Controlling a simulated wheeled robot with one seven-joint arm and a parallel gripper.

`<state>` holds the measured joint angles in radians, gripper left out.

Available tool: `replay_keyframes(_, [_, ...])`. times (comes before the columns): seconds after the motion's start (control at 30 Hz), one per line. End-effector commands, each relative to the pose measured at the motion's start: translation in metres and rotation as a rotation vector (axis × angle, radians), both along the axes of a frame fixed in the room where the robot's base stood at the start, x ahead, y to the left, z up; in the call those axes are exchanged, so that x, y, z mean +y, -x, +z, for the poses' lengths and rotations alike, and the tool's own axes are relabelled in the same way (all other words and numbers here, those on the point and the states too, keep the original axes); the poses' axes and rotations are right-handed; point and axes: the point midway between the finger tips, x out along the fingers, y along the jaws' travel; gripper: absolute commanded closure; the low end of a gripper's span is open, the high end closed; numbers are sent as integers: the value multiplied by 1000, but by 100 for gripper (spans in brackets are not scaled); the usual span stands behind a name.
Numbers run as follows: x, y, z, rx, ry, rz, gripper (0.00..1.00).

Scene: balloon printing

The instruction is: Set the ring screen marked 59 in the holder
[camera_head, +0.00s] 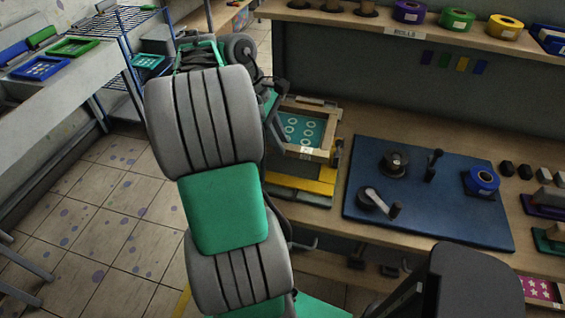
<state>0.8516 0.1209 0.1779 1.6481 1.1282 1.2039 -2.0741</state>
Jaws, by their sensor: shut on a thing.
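A teal screen with white rings (303,129) in a pale wooden frame (322,155) shows just right of my arm, over the near-left part of the workbench. A small white tag sits at its near edge; its number is too small to read. Below and around it is the holder, with a yellow bar (306,182) along the near side. My gripper (276,112) is mostly hidden behind my arm; its dark parts meet the left side of the screen's frame, and it is shut on it. I cannot tell whether the screen rests in the holder or is just above it.
A blue board (428,190) with a crank and knobs lies right of the holder. A shelf (420,30) with tape rolls runs above the bench. At left, a bench (25,100) bears framed screens beside a blue wire rack (115,22). A black seat (465,285) stands front right.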

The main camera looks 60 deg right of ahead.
Motion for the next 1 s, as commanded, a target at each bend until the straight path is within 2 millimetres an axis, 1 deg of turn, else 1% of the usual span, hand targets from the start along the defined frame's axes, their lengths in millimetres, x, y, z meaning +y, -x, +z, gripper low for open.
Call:
replay_keyframes(0.03, [0, 1, -18, 1, 0, -1, 100])
replay_keyframes(0.1, [0, 1, -32, 1, 0, -1, 100])
replay_keyframes(0.23, [0, 0, -50, 1, 0, 0, 100])
replay_keyframes(0.4, [0, 1, -84, 1, 1, -1, 100])
replay_keyframes(0.43, [0, 0, -88, 1, 0, 0, 100])
replay_keyframes(0.5, [0, 0, -92, 0, 1, -2, 100])
replay_keyframes(0.73, [0, 0, -91, 0, 1, -2, 100])
replay_keyframes(1.0, [0, 0, -99, 0, 1, -2, 100])
